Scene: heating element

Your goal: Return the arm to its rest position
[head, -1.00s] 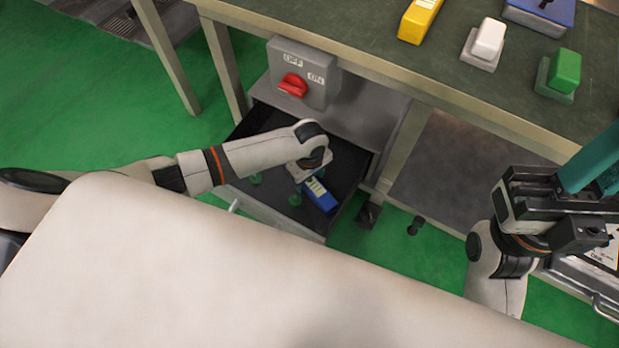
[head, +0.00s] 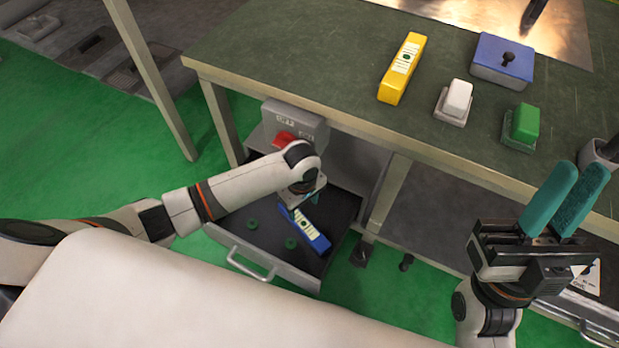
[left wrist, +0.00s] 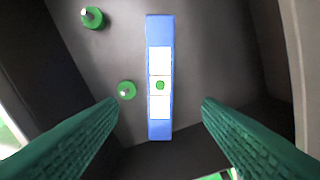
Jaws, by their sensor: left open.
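My left gripper (head: 308,198) is over the open drawer (head: 235,238) and partly hidden by its own arm in the head view. The left wrist view shows its two teal fingers wide apart with nothing between them. A blue bar with a white label (head: 318,238) lies in the drawer, apart from the fingers; it also shows in the left wrist view (left wrist: 160,130). My right gripper (head: 565,202) is raised at the right with two teal fingers close together; I cannot tell whether they touch.
Two green round pieces (head: 253,224) (head: 291,243) lie in the drawer. A grey switch box with a red knob (head: 295,122) is above it. The workbench (head: 340,50) holds a yellow bar (head: 401,68), a white button (head: 457,100), a green button (head: 524,124) and a blue box (head: 502,62).

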